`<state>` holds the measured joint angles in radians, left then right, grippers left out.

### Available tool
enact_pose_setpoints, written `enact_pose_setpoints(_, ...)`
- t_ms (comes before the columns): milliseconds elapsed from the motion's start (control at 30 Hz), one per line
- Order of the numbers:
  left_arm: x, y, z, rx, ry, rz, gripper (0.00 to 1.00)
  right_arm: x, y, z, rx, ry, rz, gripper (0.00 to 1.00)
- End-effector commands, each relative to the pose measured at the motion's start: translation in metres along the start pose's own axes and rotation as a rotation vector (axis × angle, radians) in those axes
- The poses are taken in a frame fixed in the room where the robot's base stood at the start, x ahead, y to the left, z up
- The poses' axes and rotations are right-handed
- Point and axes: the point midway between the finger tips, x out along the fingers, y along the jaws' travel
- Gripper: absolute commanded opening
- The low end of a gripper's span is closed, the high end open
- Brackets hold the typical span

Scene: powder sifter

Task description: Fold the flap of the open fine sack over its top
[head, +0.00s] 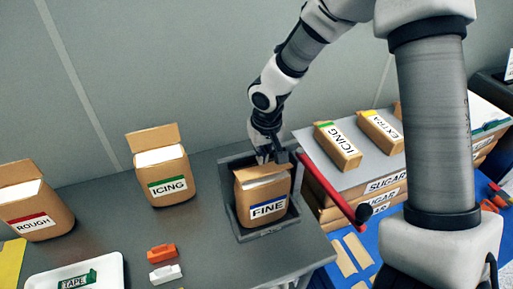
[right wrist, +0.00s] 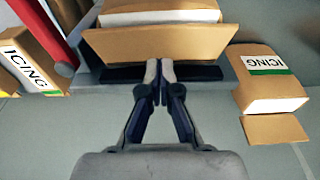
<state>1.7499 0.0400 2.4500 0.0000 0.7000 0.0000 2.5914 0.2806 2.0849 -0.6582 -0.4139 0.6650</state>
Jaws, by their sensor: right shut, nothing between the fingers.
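The fine sack (head: 266,204) is brown paper with a blue-striped FINE label and stands upright in a grey bin (head: 244,232). Its flap (head: 259,172) rises from the back edge of the top. In the right wrist view the flap (right wrist: 158,42) spans the top centre, with the sack's white contents (right wrist: 160,17) visible beyond it. My right gripper (head: 266,158) is at the back of the sack by the flap. Its fingertips (right wrist: 158,66) are together and empty, at the flap's lower edge in that picture; I cannot tell whether they touch it. My left gripper is not in view.
An open icing sack (head: 170,180) and an open rough sack (head: 36,212) stand to the left. A red bar (head: 335,187) slants close to the bin's right side. Closed sacks (head: 338,147) lie on the board at right. A tape tray (head: 75,278) is at front left.

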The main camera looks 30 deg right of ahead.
Motion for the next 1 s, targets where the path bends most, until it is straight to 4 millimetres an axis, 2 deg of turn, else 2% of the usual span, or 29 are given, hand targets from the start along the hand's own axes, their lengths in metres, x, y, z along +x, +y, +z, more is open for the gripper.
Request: enact_pose_setpoints(1000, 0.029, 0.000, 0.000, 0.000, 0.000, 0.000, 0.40, 0.030, 0.000, 0.004, 0.000, 0.000, 0.000, 0.00)
